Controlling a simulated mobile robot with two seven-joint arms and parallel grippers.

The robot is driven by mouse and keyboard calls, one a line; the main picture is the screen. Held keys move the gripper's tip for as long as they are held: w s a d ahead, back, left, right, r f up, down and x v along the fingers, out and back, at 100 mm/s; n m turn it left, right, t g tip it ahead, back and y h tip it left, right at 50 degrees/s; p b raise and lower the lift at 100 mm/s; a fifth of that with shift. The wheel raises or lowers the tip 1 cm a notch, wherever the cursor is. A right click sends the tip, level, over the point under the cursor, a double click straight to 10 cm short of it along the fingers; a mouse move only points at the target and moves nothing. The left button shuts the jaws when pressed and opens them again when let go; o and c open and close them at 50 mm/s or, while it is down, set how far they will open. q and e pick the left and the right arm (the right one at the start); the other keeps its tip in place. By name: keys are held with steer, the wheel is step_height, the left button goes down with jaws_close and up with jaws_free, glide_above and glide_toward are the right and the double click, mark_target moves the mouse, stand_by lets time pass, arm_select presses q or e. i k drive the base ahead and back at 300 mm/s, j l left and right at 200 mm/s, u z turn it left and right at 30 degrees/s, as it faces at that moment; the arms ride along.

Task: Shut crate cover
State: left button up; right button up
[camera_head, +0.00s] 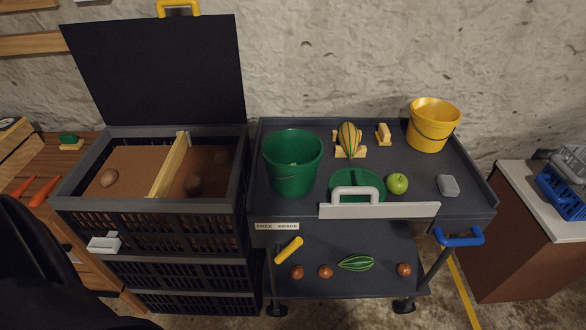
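The black crate (150,232) stands at the left on top of other stacked crates. Its cover (160,72) is a dark panel standing upright at the back edge, fully open, with a yellow handle (178,7) at its top. Inside, a wooden divider (170,165) splits the crate into two compartments. A white latch-like piece (104,244) is on the crate's front. A dark part of my body fills the lower left corner. Neither gripper shows.
A dark cart (385,208) stands right of the crate, holding a green bucket (293,163), a yellow bucket (433,124), a green apple (397,183) and a striped gourd (349,139). A wooden table (62,180) is at far left. The space above the crate is clear.

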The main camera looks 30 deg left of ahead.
mark_target(162, 70)
steer(key=u, duration=1.85)
steer(key=i+l+u, duration=0.3)
steer(key=i+l, duration=0.1)
steer(key=l, duration=0.1)
